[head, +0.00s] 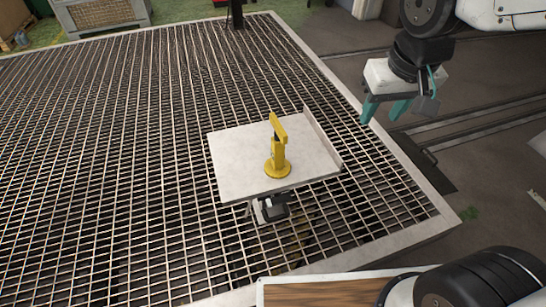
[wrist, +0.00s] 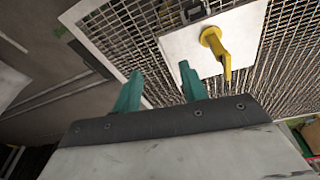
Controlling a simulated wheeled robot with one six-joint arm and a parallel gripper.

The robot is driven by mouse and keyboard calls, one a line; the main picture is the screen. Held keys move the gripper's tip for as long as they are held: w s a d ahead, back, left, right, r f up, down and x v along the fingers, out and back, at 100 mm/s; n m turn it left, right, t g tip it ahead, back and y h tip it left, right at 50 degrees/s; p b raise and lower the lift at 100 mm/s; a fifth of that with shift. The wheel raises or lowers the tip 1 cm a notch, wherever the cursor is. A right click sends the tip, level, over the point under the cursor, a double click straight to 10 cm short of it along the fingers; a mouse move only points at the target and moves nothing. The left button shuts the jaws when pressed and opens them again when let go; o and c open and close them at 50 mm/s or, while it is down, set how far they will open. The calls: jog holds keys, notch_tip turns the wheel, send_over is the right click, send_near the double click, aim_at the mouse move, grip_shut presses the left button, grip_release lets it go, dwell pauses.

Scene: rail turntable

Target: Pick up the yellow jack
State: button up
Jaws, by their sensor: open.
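The yellow jack (head: 278,150) stands upright on a pale square tabletop (head: 235,155) in the head view. It has a round base and a bent upper arm. It also shows in the wrist view (wrist: 218,52), beyond and to the right of the fingers. My gripper (head: 384,112) has teal fingers and is open and empty. In the head view it hangs to the right of the tabletop, apart from the jack. In the wrist view its two fingers (wrist: 158,90) point up the picture, with a gap between them.
The tabletop has a raised lip (head: 322,137) on its right side. It stands over a wide metal grating (head: 120,160) with a pale frame. A grey crate (head: 100,14) stands at the back left. A wooden board (head: 320,292) lies at the bottom. Rails (head: 480,120) run along the floor at right.

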jog(key=w+a+f+n+t, duration=0.1)
jog(key=w+a+f+n, duration=0.1)
jog(key=w+a+f, duration=0.6)
jog(key=y, duration=0.2)
send_over(280, 126)
jog(key=s, duration=0.2)
jog(key=shift+d+f+t, duration=0.15)
jog(key=shift+d+f, duration=0.05)
jog(key=shift+f, duration=0.35)
jog(key=shift+d+f+t, duration=0.15)
jog(key=shift+d+f, duration=0.05)
jog(key=shift+f, duration=0.35)
jog(key=shift+w+a+f+n, duration=0.15)
jog(key=shift+w+a+f, duration=0.1)
jog(key=shift+f, duration=0.4)
jog(key=shift+w+a+f+n, duration=0.15)
jog(key=shift+w+a+f, duration=0.1)
jog(key=shift+f, duration=0.35)
jog(key=shift+d+x, duration=0.15)
jog(key=shift+x, duration=1.25)
jog(key=shift+d+x, duration=0.15)
jog(key=shift+x, duration=1.2)
grip_shut()
